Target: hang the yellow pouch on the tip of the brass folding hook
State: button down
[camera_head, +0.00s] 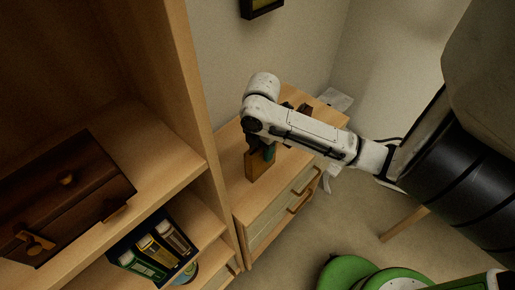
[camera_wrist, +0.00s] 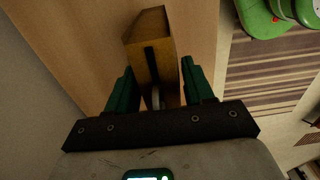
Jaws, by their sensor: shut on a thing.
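My gripper (camera_wrist: 158,88) has green fingers, one on each side of an ochre-yellow, box-shaped thing with a dark stripe, which looks like the yellow pouch (camera_wrist: 150,30). The fingers are shut on it, and a small grey piece shows between them. In the head view the pouch (camera_head: 257,164) shows below my gripper (camera_head: 262,148), over the top of a light wooden cabinet. I cannot tell whether it touches the cabinet. My arm hides part of this area. I cannot make out the brass folding hook in either view.
The light wooden drawer cabinet (camera_head: 240,192) stands beside a tall shelf (camera_head: 190,95). The shelf holds a dark wooden chest (camera_head: 95,175) and a box of books (camera_head: 155,250). A green round thing (camera_head: 345,272) is at the bottom right. Floor shows right of the cabinet.

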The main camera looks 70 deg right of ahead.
jog(key=shift+f+b, duration=0.3)
jog(key=shift+b, duration=0.05)
jog(key=shift+c, duration=2.1)
grip_release()
jog(key=shift+r, duration=0.1)
notch_tip(320, 180, up, 11)
jog(key=shift+w+d+f+p, duration=0.1)
jog(key=shift+p, duration=0.2)
